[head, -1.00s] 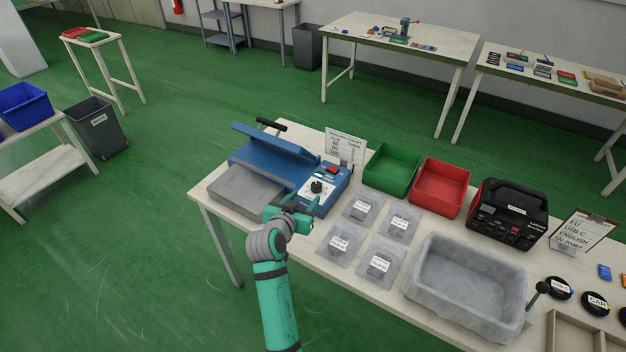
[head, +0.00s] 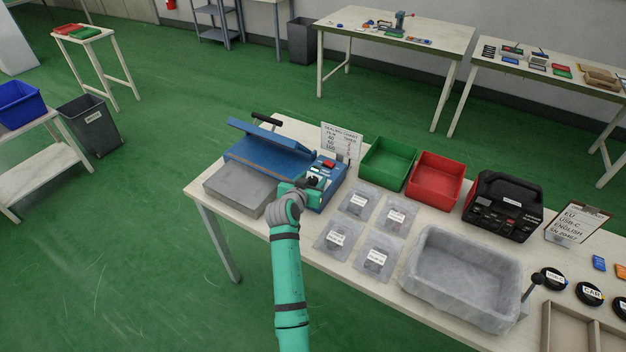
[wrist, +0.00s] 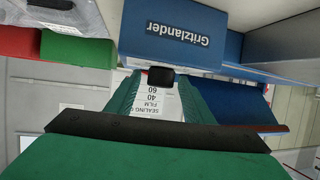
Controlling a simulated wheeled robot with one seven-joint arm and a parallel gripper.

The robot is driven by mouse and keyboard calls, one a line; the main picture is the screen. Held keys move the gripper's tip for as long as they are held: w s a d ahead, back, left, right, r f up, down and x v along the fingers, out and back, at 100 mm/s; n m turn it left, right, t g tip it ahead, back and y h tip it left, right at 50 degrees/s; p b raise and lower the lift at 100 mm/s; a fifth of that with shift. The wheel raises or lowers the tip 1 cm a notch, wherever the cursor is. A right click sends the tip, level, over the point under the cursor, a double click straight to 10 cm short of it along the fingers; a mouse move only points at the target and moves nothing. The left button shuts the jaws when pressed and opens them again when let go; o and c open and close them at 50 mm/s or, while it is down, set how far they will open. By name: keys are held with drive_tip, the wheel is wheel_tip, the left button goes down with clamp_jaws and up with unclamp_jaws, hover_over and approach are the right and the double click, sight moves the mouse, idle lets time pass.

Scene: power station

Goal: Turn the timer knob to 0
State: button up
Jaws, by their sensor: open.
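The blue heat sealer (head: 268,153) stands at the table's left end with its lid raised. Its control box (head: 331,174) has a red button on top. The black timer knob (head: 313,181) is partly covered by my gripper (head: 306,186), and its pointer and scale cannot be read. In the wrist view, which looks upside down, my gripper (wrist: 160,92) is open, its green fingers on either side of a black knob (wrist: 160,77). I cannot tell whether they touch it.
A sealing chart (head: 342,142) stands behind the control box; it shows between the fingers in the wrist view (wrist: 155,100). Green (head: 388,162) and red (head: 436,180) bins stand to the right. Labelled bags (head: 358,201) and a grey tray (head: 462,275) lie nearer the front.

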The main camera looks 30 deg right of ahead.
drive_tip(key=c, duration=1.1)
drive_tip(key=shift+o, duration=0.3)
drive_tip(key=shift+d, duration=0.1)
drive_tip(key=shift+n+y, duration=0.3)
drive_tip(key=n+t+y, duration=0.2)
drive_tip(key=n+y, duration=0.1)
drive_tip(key=shift+s+d+t, duration=0.1)
drive_tip(key=shift+d+t, duration=0.05)
drive_tip(key=shift+t, duration=0.15)
drive_tip(key=n+t+y, duration=0.1)
drive_tip(key=n+y, duration=0.1)
drive_tip(key=y, duration=0.1)
drive_tip(key=n+y, duration=0.2)
drive_tip(key=n, duration=0.1)
drive_tip(key=shift+r+t+y, duration=0.1)
drive_tip(key=shift+t+y, duration=0.3)
drive_tip(key=n+y, duration=0.5)
drive_tip(key=shift+g, duration=0.4)
drive_tip(key=shift+n+g+y, duration=1.3)
drive_tip(key=shift+n+y, duration=0.7)
drive_tip(key=shift+y, duration=0.2)
drive_tip(key=shift+n+y, duration=0.3)
